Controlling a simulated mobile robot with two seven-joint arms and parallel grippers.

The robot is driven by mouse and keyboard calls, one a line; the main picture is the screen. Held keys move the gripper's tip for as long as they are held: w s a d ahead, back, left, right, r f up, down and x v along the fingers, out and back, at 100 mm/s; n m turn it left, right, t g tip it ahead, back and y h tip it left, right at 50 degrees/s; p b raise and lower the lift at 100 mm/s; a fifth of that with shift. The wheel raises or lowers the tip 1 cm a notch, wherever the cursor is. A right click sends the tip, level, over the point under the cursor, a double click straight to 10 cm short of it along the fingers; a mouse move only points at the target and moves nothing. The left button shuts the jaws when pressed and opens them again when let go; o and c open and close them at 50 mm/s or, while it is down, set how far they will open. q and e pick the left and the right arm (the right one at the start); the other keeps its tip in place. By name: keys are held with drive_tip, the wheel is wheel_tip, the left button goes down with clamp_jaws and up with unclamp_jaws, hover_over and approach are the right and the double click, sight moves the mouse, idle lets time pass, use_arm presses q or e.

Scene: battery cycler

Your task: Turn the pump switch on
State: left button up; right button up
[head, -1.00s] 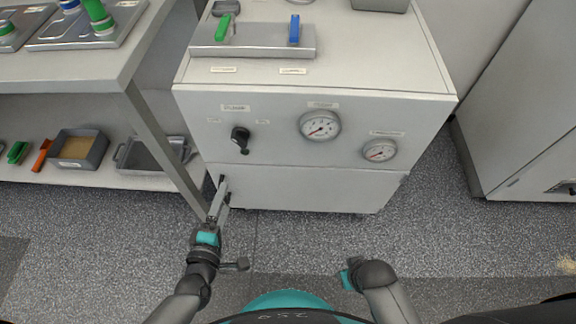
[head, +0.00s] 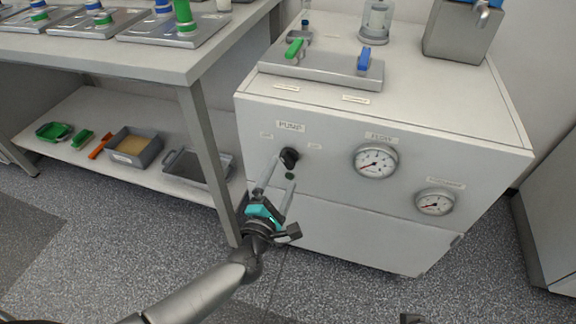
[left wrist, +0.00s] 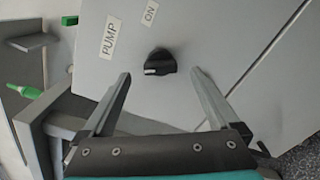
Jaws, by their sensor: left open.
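The pump switch is a black rotary knob (head: 289,157) on the front panel of the white cabinet (head: 330,215), below a "PUMP" label (head: 291,127). In the left wrist view the knob (left wrist: 160,62) has a pale mark on its end and sits ahead of and between my open fingers. An "ON" label (left wrist: 150,13) shows near it there. My left gripper (head: 277,176) is open and empty, its fingertips close to the knob and just below it in the head view. I cannot tell if a finger touches it. My right gripper does not show clearly.
Two gauges (head: 376,161) (head: 435,202) sit right of the knob on the panel. A plate with a green handle (head: 294,48) and a blue handle (head: 364,59) lies on the cabinet top. A workbench leg (head: 208,150) stands close left of my left arm.

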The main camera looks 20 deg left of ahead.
sight(287, 164)
use_arm(q)
drive_tip(key=shift+w+d+b, duration=0.1)
drive_tip(key=shift+w+b, duration=0.5)
drive_tip(key=shift+w, duration=2.15)
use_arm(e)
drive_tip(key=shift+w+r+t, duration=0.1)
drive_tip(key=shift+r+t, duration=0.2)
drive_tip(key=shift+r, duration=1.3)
use_arm(q)
drive_tip(key=c, duration=1.4)
